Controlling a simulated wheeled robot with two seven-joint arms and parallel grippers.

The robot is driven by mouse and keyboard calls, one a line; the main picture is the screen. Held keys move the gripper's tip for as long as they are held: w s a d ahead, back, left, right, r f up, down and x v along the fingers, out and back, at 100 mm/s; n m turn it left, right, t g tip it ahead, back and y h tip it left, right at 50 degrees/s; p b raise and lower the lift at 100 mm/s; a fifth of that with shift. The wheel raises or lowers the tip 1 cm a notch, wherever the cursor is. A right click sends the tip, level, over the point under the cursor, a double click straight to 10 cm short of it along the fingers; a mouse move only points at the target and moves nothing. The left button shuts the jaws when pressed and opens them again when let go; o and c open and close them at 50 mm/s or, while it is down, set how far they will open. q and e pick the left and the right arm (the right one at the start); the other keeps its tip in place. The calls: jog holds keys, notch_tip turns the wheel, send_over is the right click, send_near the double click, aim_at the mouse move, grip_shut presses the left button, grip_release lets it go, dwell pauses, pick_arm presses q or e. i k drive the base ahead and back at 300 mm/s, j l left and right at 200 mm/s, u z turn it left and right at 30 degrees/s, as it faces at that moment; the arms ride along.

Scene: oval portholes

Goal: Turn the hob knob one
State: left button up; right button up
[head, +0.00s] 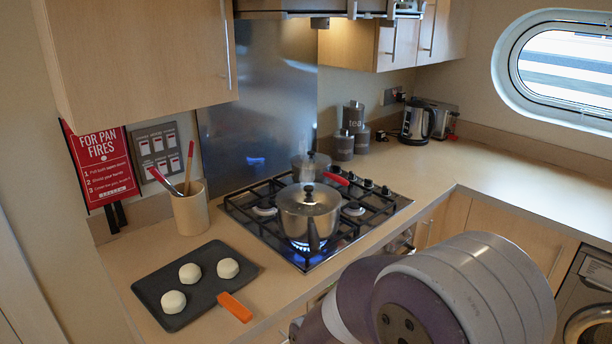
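The gas hob (262,232) is set in the worktop. Several small dark hob knobs (368,184) stand in a row along its back right side. A steel lidded pot (308,215) sits on the front burner, with a blue flame (300,245) under it. A second lidded pot (310,164) with a red handle stands behind it. One of my arms reaches in from the lower right, in front of the worktop edge. Its gripper is not visible, and my other gripper is out of view. I see no gripper at the knobs.
Canisters (343,145) and a kettle (417,121) stand at the back. The right worktop (500,185) is clear.

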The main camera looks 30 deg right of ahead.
aim_at(385, 190)
jog(key=i+l+u, duration=0.1)
jog(key=l+u, duration=0.2)
jog(key=l, duration=0.25)
jog(key=l+u, duration=0.3)
jog(key=l, duration=0.2)
jog(key=l+u, duration=0.3)
jog(key=l, duration=0.25)
jog(key=k+l+u, duration=0.1)
jog(key=l+u, duration=0.2)
jog(key=l, duration=0.2)
jog(key=k+l+u, duration=0.15)
jog(key=l+u, duration=0.15)
jog(key=l, duration=0.25)
